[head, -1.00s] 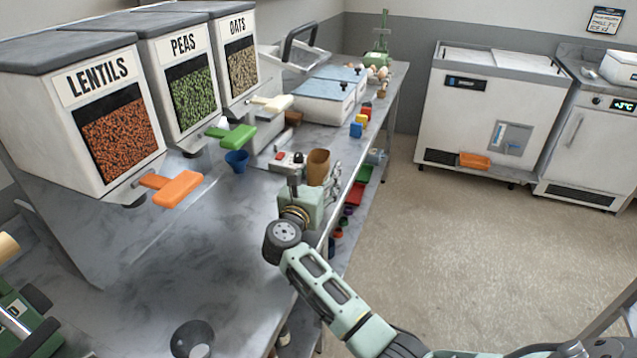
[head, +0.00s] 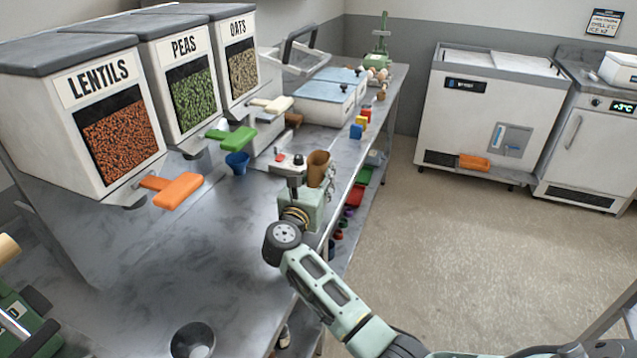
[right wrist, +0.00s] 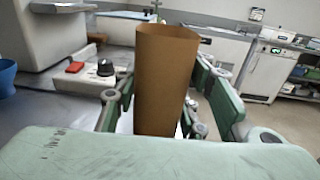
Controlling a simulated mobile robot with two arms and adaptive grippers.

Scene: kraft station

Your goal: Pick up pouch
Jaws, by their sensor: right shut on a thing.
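The pouch is a brown kraft tube, open at the top. It stands upright on the steel counter in the head view (head: 318,168) and fills the middle of the right wrist view (right wrist: 166,85). My right gripper (head: 327,182) is shut on it, with a finger on each side of the pouch in the right wrist view (right wrist: 163,108). The pouch's lower part is hidden behind the gripper. I cannot tell whether its base touches the counter. My left gripper is not in view.
A small scale-like device with a red pad (right wrist: 75,67) stands close to the left of the pouch. A blue cup (head: 237,162) stands under the dispensers (head: 120,120). Coloured blocks (head: 357,131) lie farther back. The counter's right edge is close to my arm.

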